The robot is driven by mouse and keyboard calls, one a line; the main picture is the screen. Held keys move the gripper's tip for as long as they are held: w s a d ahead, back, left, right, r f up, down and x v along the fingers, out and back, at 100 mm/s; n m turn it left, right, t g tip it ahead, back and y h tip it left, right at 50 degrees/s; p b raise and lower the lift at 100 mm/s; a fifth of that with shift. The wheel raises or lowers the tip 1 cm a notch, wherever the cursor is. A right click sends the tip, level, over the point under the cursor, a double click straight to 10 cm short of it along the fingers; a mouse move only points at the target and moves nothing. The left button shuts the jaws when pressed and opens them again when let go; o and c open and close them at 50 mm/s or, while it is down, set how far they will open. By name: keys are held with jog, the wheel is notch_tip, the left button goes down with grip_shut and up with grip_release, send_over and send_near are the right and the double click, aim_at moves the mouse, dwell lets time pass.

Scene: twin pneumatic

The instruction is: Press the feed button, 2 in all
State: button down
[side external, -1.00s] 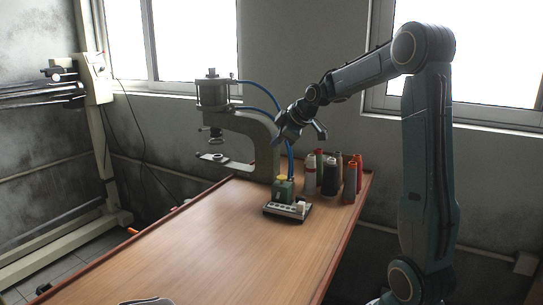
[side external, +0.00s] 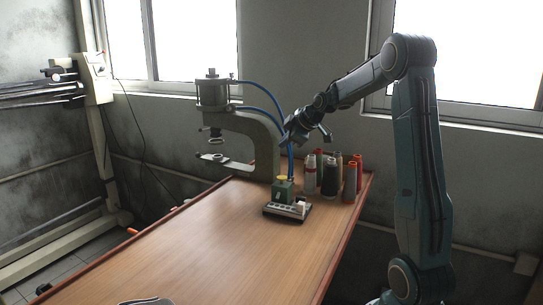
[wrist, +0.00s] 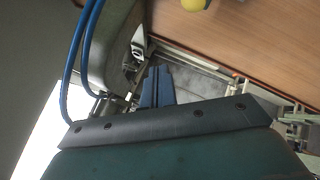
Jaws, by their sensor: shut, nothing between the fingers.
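A green box (side external: 283,192) with a yellow button (side external: 281,178) on top stands at the far end of the wooden table. The yellow button also shows, cut off, at the top edge of the wrist view (wrist: 194,4). My gripper (side external: 288,141) is above the box and slightly to its right, in the air and apart from the button. In the wrist view its fingers (wrist: 157,80) are together and hold nothing. I cannot tell whether the button is up or pressed.
A pneumatic press (side external: 262,140) with blue hoses (side external: 262,88) stands just left of my gripper. Several thread spools (side external: 330,178) stand to the right of the box. A dark base with a pale strip (side external: 288,210) is at the box's front. The table's (side external: 220,245) middle is clear.

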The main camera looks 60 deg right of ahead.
aim_at(281, 176)
jog(key=shift+f, duration=4.2)
jog(key=shift+f, duration=1.35)
dwell(0.4)
dwell(0.5)
jog(key=shift+r, duration=1.35)
jog(key=shift+r, duration=2.5)
